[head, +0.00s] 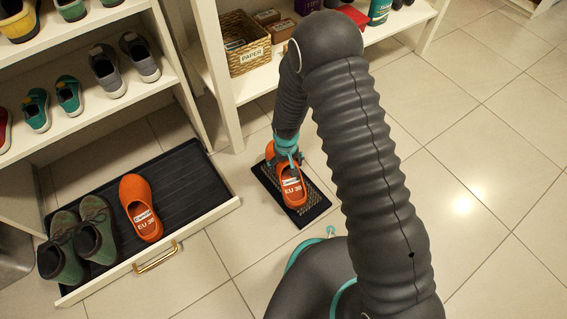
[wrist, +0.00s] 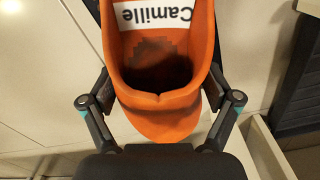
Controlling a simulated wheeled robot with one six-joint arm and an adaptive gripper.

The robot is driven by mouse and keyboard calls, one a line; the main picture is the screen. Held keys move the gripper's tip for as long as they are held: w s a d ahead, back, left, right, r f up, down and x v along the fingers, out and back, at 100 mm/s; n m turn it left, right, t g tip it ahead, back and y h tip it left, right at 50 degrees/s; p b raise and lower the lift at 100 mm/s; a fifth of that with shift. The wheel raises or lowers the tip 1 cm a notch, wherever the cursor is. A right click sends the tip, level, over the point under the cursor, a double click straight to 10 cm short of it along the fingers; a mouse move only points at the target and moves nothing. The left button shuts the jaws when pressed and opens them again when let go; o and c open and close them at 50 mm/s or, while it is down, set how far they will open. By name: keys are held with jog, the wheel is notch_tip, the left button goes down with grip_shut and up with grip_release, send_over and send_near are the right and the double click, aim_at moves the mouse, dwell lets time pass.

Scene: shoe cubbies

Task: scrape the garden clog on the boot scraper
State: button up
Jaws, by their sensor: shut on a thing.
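An orange garden clog (head: 291,190) with a white label and "EU 38" on it is over the dark boot scraper (head: 317,208) on the tiled floor. My gripper (head: 286,158) is shut on this clog from above, near its far end. In the wrist view the clog (wrist: 158,122) fills the middle between my two fingers, with its "Camille" label upside down. The clog hides part of the scraper's bristly top. I cannot tell whether the sole touches it. A matching orange clog (head: 141,206) lies on the black boot tray (head: 185,180) to the left.
Green boots (head: 78,242) stand on the same tray, which has a brass handle (head: 155,257) at its front. Shelves with small shoes (head: 124,68) rise at left. A basket labelled "PAPER" (head: 240,42) sits behind the scraper. The floor to the right is clear.

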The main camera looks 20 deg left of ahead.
aim_at(296, 181)
jog(key=shift+s+d, duration=0.85)
jog(key=shift+d, duration=0.3)
jog(key=shift+s+d, duration=0.85)
jog(key=shift+d, duration=0.3)
jog(key=shift+w+a, duration=0.7)
jog(key=shift+a, duration=0.25)
jog(key=shift+w+a, duration=0.7)
jog(key=shift+a, duration=0.25)
jog(key=shift+w+a, duration=0.7)
jog(key=shift+a, duration=0.25)
jog(key=shift+s+d+f, duration=0.1)
jog(key=shift+s+d, duration=0.5)
jog(key=shift+d, duration=0.2)
jog(key=shift+s+d+f, duration=0.1)
jog(key=shift+s+d, duration=0.5)
jog(key=shift+d, duration=0.2)
jog(key=shift+s+d, duration=1.1)
jog(key=shift+d, duration=0.25)
jog(key=shift+w+a+r, duration=0.15)
jog(key=shift+w+a, duration=0.5)
jog(key=shift+a, duration=0.15)
jog(key=shift+w+a+r, duration=0.1)
jog(key=shift+w+a, duration=0.5)
jog(key=shift+a, duration=0.2)
jog(key=shift+w+a+f, duration=0.15)
jog(key=shift+w+a, duration=0.9)
jog(key=shift+a, duration=0.25)
jog(key=shift+s+d, duration=1.1)
jog(key=shift+d, duration=0.3)
jog(key=shift+r, duration=0.25)
